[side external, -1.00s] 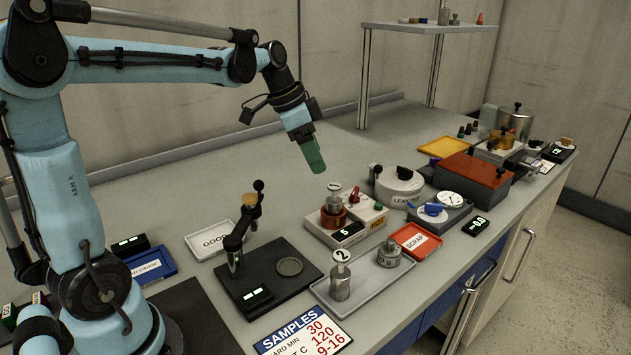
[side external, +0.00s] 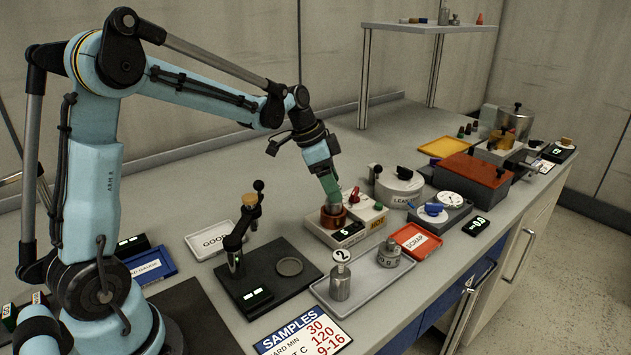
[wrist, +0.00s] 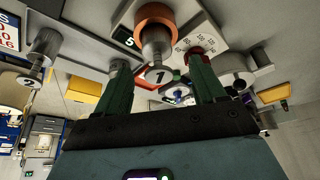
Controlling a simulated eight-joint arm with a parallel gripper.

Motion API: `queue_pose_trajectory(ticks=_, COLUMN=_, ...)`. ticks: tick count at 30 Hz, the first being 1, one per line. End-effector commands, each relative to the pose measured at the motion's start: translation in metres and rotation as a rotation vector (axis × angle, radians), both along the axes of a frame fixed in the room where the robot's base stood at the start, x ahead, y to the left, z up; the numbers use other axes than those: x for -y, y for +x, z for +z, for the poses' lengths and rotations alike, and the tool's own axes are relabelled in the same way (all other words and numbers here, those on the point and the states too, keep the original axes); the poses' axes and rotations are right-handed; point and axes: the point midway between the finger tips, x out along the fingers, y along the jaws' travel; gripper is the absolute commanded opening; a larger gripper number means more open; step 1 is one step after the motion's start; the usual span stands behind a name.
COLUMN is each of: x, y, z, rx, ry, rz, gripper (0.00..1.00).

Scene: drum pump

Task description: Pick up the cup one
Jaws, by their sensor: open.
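Cup one is a small metal cup (side external: 332,209) standing in the copper-coloured ring (side external: 333,219) of the heater block, mostly hidden behind my gripper in the side view. In the wrist view, cup one (wrist: 155,45) rises out of the orange-brown ring (wrist: 155,15), and its round tag marked 1 (wrist: 159,76) shows between my fingers. My gripper (side external: 331,194) is tilted and right above the cup. In the wrist view, my gripper's green fingers (wrist: 157,62) are apart, one on each side of the cup, with gaps visible.
The heater has a red knob (side external: 354,195) and a green button (side external: 378,207) close to the right. Cup two (side external: 340,285) stands on a grey tray (side external: 372,287) in front. A red scrap tray (side external: 416,239) and a lever device (side external: 245,230) are nearby.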

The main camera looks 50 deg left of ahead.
Motion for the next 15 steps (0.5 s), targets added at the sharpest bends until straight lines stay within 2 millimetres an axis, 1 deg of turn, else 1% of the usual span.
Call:
queue_pose_trajectory(ticks=3, x=0.007, y=0.007, z=-0.016, rx=0.000, ry=0.000, rz=0.000, gripper=0.69)
queue_pose_trajectory(ticks=6, x=0.009, y=0.010, z=-0.025, rx=0.000, ry=0.000, rz=0.000, gripper=0.69)
queue_pose_trajectory(ticks=9, x=0.010, y=0.011, z=-0.029, rx=0.000, ry=0.000, rz=0.000, gripper=0.69)
queue_pose_trajectory(ticks=15, x=0.010, y=0.011, z=-0.029, rx=0.000, ry=0.000, rz=0.001, gripper=0.69)
